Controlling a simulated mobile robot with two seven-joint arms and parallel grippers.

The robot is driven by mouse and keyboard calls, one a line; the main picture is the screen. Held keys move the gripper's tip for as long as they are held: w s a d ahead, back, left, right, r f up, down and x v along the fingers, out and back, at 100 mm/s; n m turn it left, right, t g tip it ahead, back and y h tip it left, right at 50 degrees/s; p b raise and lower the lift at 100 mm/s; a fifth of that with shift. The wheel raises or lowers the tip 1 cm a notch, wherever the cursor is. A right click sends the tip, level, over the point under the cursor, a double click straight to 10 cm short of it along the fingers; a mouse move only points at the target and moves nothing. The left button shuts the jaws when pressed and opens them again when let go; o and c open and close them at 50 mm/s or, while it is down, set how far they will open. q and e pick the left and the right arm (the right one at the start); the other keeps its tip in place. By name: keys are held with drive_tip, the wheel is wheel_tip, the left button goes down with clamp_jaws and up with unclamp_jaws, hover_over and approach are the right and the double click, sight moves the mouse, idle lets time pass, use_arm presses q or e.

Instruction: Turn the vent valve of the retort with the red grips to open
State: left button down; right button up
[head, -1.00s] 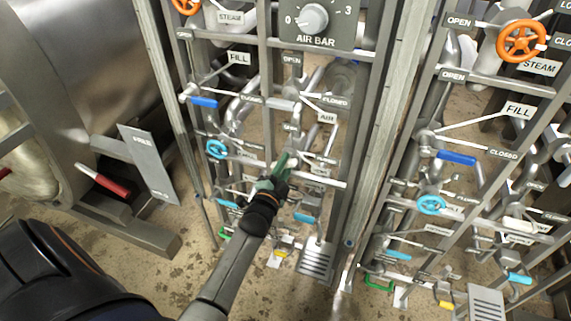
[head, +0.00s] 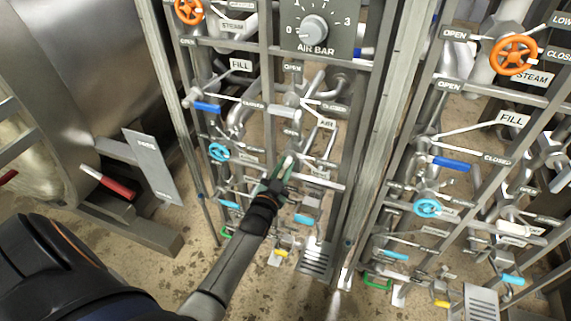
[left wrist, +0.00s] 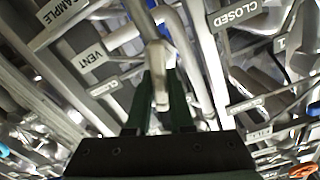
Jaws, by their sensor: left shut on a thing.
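My left gripper (head: 280,168) reaches into the middle pipe panel. In the left wrist view its two dark green fingers (left wrist: 161,98) are shut on a pale, off-white lever handle (left wrist: 160,74). The handle lies between the fingers, with its end toward the palm. A VENT label (left wrist: 92,58) is just left of this lever, and a SAMPLE label (left wrist: 68,20) is above that. The retort with a red grip (head: 107,182) stands at the left in the head view. The valve body behind the handle is hard to make out. My right gripper is not in view.
A blue-handled FILL lever (head: 207,107) and a light-blue handwheel (head: 219,152) sit left of my gripper. Upright frame posts (head: 375,140) separate this panel from a similar one at right with an orange STEAM wheel (head: 513,55). Pipes crowd closely around the gripper.

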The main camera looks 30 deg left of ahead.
use_arm(q)
drive_tip(key=shift+r+n, duration=0.15)
drive_tip(key=shift+n, duration=0.75)
drive_tip(key=shift+a+n+p, duration=0.1)
drive_tip(key=shift+n+p, duration=0.2)
drive_tip(key=shift+n, duration=0.9)
drive_tip(key=c, duration=0.8)
unclamp_jaws()
